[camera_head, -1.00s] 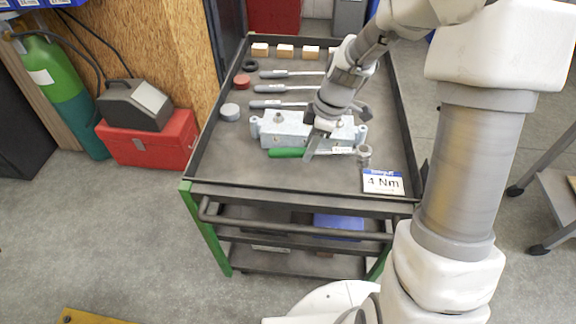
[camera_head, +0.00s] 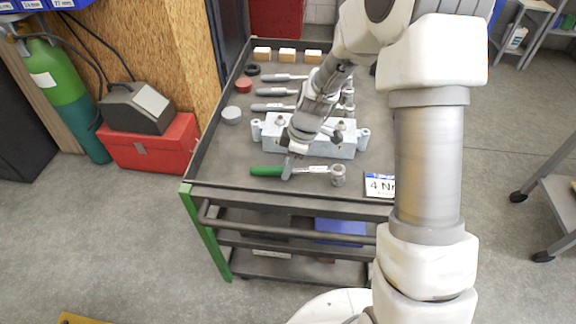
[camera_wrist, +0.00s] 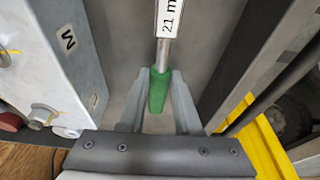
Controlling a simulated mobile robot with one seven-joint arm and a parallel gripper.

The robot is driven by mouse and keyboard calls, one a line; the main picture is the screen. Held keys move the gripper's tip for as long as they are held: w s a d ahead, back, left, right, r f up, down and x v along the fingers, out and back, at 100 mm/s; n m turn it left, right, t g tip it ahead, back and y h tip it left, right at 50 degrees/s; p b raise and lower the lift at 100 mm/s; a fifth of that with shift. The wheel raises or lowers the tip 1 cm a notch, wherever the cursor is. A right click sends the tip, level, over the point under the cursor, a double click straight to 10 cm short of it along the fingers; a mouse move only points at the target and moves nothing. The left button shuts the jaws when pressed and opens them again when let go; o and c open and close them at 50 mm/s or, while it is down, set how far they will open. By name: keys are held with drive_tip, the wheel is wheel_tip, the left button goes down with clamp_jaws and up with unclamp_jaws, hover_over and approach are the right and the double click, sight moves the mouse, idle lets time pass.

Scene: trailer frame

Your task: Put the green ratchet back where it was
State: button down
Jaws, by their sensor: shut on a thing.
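The green ratchet has a green handle (camera_head: 266,171) at the left and a steel shaft with a round socket head (camera_head: 338,175) at the right. It lies across the front part of the cart's top tray, in front of the grey metal block (camera_head: 335,148). My gripper (camera_head: 288,171) reaches over the block and is shut on the ratchet near the handle's shaft end. Whether the ratchet touches the tray is unclear.
Several grey-handled ratchets (camera_head: 275,92) lie behind the block, partly hidden by my arm. Round pieces (camera_head: 231,115) stand at the left and wooden blocks (camera_head: 287,55) at the back. A "4 Nm" sign (camera_head: 378,184) stands at the front right. The tray has a raised rim (camera_head: 196,157).

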sight(299, 169)
drive_tip(key=shift+f, duration=0.15)
drive_tip(key=c, duration=0.6)
unclamp_jaws()
drive_tip(key=w+p+v, duration=0.1)
drive_tip(key=p+v, duration=0.1)
drive_tip(key=v, duration=1)
drive_tip(key=s+d+r+m+t+h, duration=0.1)
drive_tip(key=s+d+r+m+t, duration=0.1)
drive_tip(key=s+r+m, duration=0.6)
drive_tip(key=s+d+r+m+t+h, duration=0.1)
drive_tip(key=s+d+r+m+t, duration=0.2)
drive_tip(key=s, duration=1.1)
wheel_tip(299, 169, up, 6)
drive_tip(key=d+m, duration=0.2)
drive_tip(key=m, duration=0.2)
drive_tip(key=shift+f+m+h, duration=0.2)
drive_tip(key=shift+m+h, duration=0.2)
